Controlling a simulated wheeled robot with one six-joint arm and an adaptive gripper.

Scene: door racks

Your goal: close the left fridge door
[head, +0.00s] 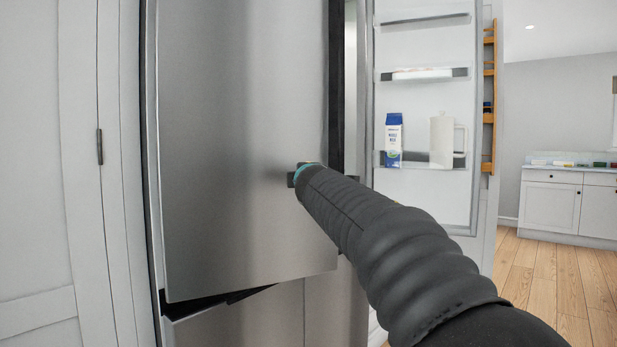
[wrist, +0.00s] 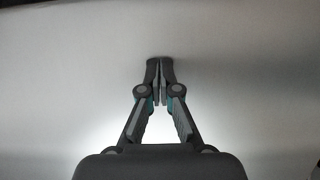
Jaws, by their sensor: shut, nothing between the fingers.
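The left fridge door (head: 235,130) is a tall steel panel in the head view. It stands slightly ajar, its lower edge jutting out in front of the panel below and a dark gap along its right edge. My gripper (wrist: 160,70) is shut and empty in the wrist view, its fingertips at or very near the door's plain surface (wrist: 70,75); I cannot tell if they touch. In the head view my arm reaches to the door's right part, and the wrist hides the fingertips.
The right fridge door (head: 425,100) is wide open, its shelves holding a blue-and-white carton (head: 393,140) and a white pitcher (head: 441,138). A white cabinet (head: 75,160) stands left. Wooden floor (head: 550,275) lies open at the right, before a low counter (head: 570,205).

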